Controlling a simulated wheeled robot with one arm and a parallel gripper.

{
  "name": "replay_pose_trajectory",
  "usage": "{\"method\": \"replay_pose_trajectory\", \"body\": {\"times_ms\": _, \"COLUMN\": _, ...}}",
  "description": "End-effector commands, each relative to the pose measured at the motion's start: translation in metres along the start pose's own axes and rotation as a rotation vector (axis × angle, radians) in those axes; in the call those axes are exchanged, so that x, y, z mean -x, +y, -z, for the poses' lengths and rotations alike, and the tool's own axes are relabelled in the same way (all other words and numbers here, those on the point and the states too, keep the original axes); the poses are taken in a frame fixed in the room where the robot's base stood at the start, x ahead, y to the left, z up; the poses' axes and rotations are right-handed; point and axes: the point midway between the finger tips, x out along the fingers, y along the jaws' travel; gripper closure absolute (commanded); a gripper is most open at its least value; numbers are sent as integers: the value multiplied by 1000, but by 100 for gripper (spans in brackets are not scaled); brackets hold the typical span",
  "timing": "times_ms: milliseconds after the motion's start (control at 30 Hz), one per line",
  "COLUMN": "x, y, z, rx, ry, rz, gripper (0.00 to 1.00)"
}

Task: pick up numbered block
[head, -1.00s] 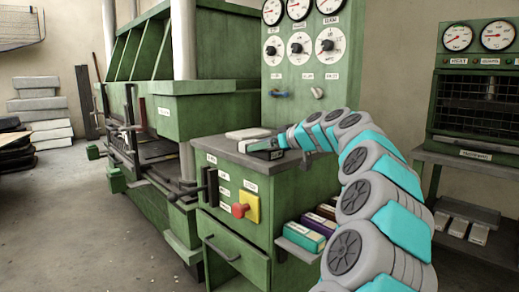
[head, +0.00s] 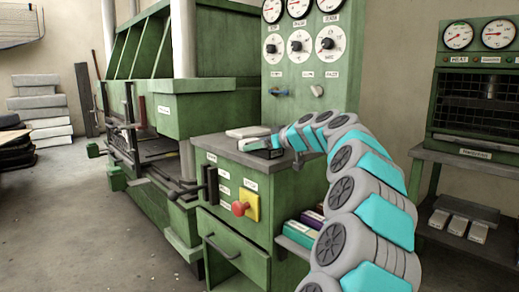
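No block with a readable number shows. Several coloured, labelled blocks stand on a small side shelf of the green cabinet: a teal one (head: 299,231) in front and a purple one (head: 312,218) behind it, partly hidden by my arm. Their label text is too small to read. My gripper (head: 256,147) is at the far end of my arm, low over the grey top of the green cabinet (head: 222,152), well above and left of these blocks. It is seen small and from behind, so its opening and anything between its fingers cannot be made out.
A pale flat pad (head: 248,132) lies on the cabinet top behind my gripper. A red button on a yellow plate (head: 246,205) is on the cabinet front. At right, several pale bars (head: 458,225) lie on a bench's lower shelf.

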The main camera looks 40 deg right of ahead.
Motion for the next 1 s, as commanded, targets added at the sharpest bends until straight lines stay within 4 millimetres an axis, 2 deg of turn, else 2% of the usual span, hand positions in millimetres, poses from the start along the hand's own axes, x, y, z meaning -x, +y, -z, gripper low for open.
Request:
{"method": "replay_pose_trajectory", "body": {"times_ms": 33, "x": 0, "y": 0, "z": 0, "rx": 0, "ry": 0, "rz": 0, "gripper": 77}}
{"method": "replay_pose_trajectory", "body": {"times_ms": 233, "x": 0, "y": 0, "z": 0, "rx": 0, "ry": 0, "rz": 0, "gripper": 100}}
{"method": "replay_pose_trajectory", "body": {"times_ms": 567, "x": 1, "y": 0, "z": 2, "rx": 0, "ry": 1, "rz": 0, "gripper": 100}}
{"method": "replay_pose_trajectory", "body": {"times_ms": 1000, "x": 9, "y": 0, "z": 26, "rx": 3, "ry": 2, "rz": -1, "gripper": 100}}
